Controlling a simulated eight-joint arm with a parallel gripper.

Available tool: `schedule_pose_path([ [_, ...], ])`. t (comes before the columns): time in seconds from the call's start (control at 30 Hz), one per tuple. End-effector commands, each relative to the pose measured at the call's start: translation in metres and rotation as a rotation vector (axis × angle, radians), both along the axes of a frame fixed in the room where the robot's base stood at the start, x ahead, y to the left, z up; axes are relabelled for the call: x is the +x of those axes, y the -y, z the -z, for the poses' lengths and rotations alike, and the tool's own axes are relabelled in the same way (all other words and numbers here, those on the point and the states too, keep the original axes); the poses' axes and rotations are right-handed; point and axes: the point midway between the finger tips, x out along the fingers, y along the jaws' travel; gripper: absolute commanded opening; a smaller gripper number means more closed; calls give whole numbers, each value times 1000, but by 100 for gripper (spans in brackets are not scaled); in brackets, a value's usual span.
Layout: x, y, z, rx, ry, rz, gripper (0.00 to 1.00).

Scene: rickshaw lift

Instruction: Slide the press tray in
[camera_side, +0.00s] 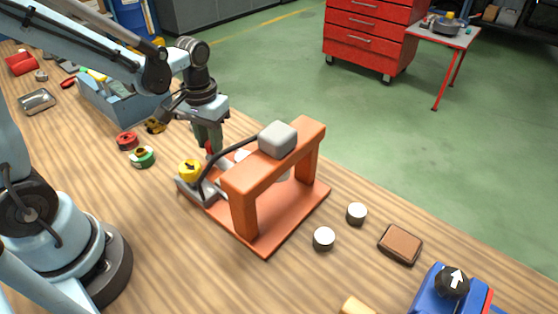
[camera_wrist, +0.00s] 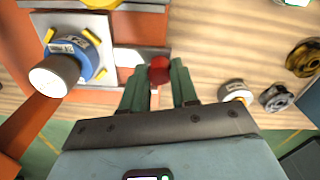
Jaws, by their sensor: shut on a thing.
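The orange press (camera_side: 272,168) stands on the bench in the side view, with a grey block (camera_side: 278,139) on its crossbar. My gripper (camera_side: 210,148) points down at the press's far left side. In the wrist view my gripper (camera_wrist: 159,72) has its green fingers shut on a red knob (camera_wrist: 159,68). A pale metal strip (camera_wrist: 150,55), seemingly the press tray's edge, lies just beyond the knob. A pale plate (camera_wrist: 45,22) carries a blue round part with yellow corner pieces. How far the tray sits under the press is largely hidden by the frame and lever.
A black lever and yellow knob (camera_side: 190,170) stand at the press's left corner. Spools (camera_side: 142,157) and a blue-grey bin (camera_side: 118,104) lie to the left. White-topped cylinders (camera_side: 356,213) and a brown block (camera_side: 400,244) lie right of the press.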

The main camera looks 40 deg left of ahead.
Motion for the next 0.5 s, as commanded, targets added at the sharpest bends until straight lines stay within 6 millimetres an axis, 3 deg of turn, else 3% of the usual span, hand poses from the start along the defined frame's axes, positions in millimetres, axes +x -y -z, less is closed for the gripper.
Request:
schedule_pose_path([
  [0.33, 1, 39, 0, 0, 0, 5, 0],
  [0.5, 1, 47, 0, 0, 1, 0, 0],
])
